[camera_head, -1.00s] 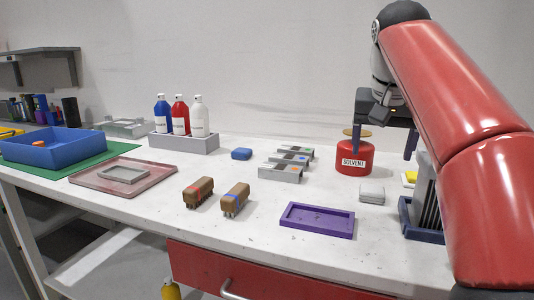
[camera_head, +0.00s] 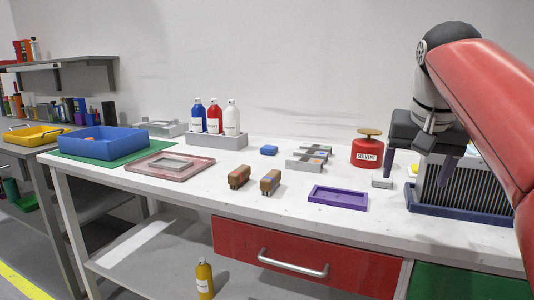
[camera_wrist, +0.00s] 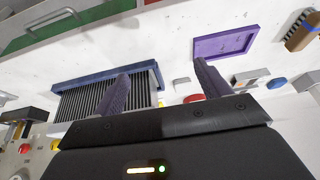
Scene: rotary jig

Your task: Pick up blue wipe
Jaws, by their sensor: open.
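The blue wipe (camera_head: 269,150) is a small folded blue pad lying on the white bench, between the bottle rack and the grey blocks. In the wrist view it seems to be the small blue patch (camera_wrist: 277,82) at the right. My gripper (camera_head: 418,168) is open and empty at the right side of the bench, in front of the black-slatted rack and well to the right of the wipe. Its two purple fingers stand wide apart in the wrist view (camera_wrist: 163,85), with nothing between them held.
A red solvent can (camera_head: 367,153) stands between wipe and gripper. A purple tray (camera_head: 337,204), two brown brushes (camera_head: 270,182), grey blocks (camera_head: 308,157) and a bottle rack (camera_head: 216,140) also occupy the bench. A slatted rack (camera_head: 468,188) is at right.

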